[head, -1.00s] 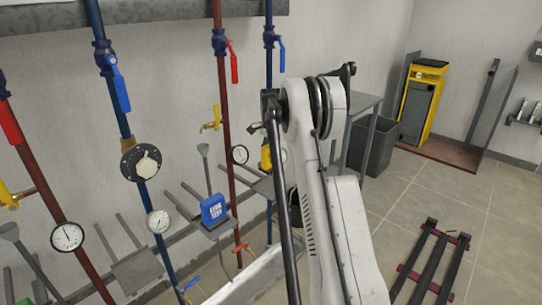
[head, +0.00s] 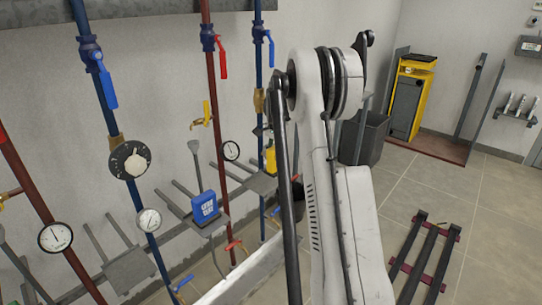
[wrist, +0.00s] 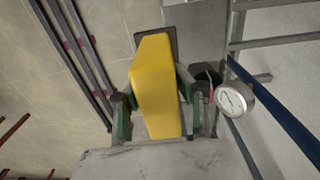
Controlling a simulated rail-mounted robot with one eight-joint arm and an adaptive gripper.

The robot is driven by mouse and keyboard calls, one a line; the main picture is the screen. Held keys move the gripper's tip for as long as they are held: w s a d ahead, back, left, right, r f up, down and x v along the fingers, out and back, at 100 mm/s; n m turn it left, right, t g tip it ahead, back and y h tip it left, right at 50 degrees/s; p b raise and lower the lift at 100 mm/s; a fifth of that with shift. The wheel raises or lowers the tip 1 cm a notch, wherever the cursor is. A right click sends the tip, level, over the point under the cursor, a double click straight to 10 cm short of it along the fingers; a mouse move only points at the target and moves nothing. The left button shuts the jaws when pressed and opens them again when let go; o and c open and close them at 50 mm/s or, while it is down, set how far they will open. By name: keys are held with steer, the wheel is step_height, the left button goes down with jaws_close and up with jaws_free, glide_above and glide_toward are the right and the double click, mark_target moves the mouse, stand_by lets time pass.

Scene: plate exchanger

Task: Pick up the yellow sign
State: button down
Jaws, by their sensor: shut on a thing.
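The yellow sign (wrist: 156,88) fills the middle of the wrist view, seen close up as a thick yellow block with its writing not readable. My gripper (wrist: 158,98) is shut on it, with a dark and green finger at each side of it. In the head view a small part of the yellow sign (head: 270,158) shows just left of my arm, near a grey bracket.
A pressure gauge (wrist: 234,100) and a blue pipe (wrist: 285,115) stand close to the right of the sign. A dark rack (head: 424,258) lies on the open floor at right.

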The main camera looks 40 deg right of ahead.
steer(key=s, duration=0.9)
steer(key=shift+d, duration=0.4)
